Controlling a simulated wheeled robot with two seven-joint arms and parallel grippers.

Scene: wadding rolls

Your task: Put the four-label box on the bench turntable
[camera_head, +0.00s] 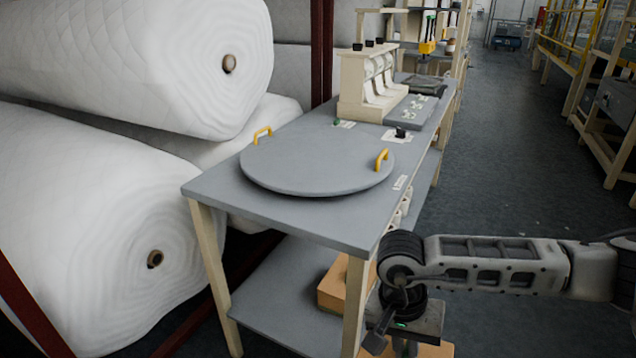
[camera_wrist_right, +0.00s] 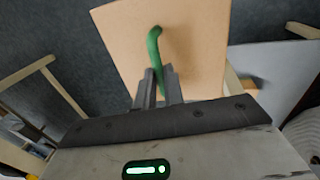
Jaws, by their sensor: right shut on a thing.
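The bench turntable (camera_head: 317,165) is a round grey disc with two yellow handles, flat on the grey bench top and empty. A tan box (camera_wrist_right: 190,35) with a green strap-like handle (camera_wrist_right: 156,55) fills the upper middle of the right wrist view. My right gripper (camera_wrist_right: 158,80) is shut on that green handle. In the head view part of a tan box (camera_head: 432,350) shows at the bottom edge under my right wrist, beside the bench and below its top. No labels show on the visible faces. My left gripper is out of view.
Another tan box (camera_head: 332,290) sits on the bench's lower shelf (camera_head: 285,305), partly behind a leg. A cream dispenser-like unit (camera_head: 372,85) stands behind the turntable. Large white wadding rolls (camera_head: 130,60) lie left. Dark floor (camera_head: 490,150) is open on the right.

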